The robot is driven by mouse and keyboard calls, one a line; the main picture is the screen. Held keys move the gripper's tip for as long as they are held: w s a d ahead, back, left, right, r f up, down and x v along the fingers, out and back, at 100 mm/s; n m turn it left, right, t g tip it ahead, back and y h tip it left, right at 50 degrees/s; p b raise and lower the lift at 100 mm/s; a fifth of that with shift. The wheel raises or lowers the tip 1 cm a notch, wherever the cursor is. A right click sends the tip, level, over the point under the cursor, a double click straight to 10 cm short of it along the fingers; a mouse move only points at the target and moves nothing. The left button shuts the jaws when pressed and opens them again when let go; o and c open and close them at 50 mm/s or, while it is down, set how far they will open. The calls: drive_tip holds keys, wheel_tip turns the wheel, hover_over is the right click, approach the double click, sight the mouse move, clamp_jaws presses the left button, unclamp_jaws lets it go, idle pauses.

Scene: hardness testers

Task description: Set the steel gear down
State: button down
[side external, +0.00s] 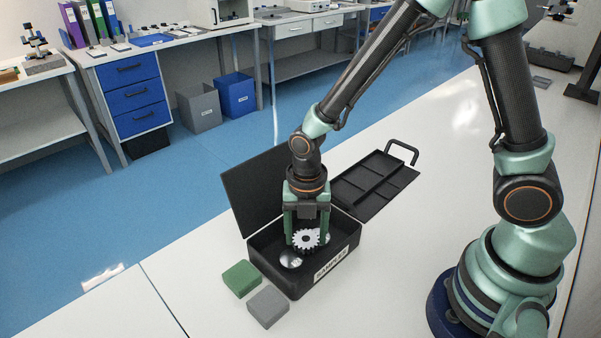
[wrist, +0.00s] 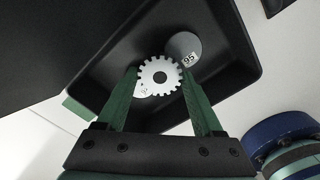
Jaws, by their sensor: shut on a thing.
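The steel gear (side external: 306,239) is a small silver toothed disc with a dark centre hole. It also shows between the green fingers in the wrist view (wrist: 146,75). My gripper (side external: 307,243) points down inside the open black case (side external: 327,277) and is shut on the gear. I cannot tell whether the gear touches the case floor. A round silver disc (side external: 291,260) lies in the case beside the gear. In the wrist view a marked disc (wrist: 183,48) lies close to the gear, and another disc is partly hidden under it.
The case lid (side external: 258,190) stands open at the back left. A black compartment tray (side external: 372,184) with a handle lies behind right. A green block (side external: 242,278) and a grey block (side external: 268,306) lie in front left of the case. The bench front is clear.

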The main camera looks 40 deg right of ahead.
sight(306, 238)
drive_tip(key=shift+f, duration=0.2)
drive_tip(key=shift+c, duration=0.2)
unclamp_jaws()
drive_tip(key=shift+r, duration=0.1)
wheel_tip(306, 238, up, 13)
drive_tip(key=s+d+r+m+t, duration=0.2)
drive_tip(key=d+r+m, duration=0.2)
drive_tip(key=m, duration=0.9)
drive_tip(key=s+d+r+m+t, duration=0.2)
drive_tip(key=d+r+m, duration=0.3)
drive_tip(key=m, duration=0.9)
drive_tip(key=shift+d+t, duration=0.5)
drive_tip(key=shift+t, duration=0.3)
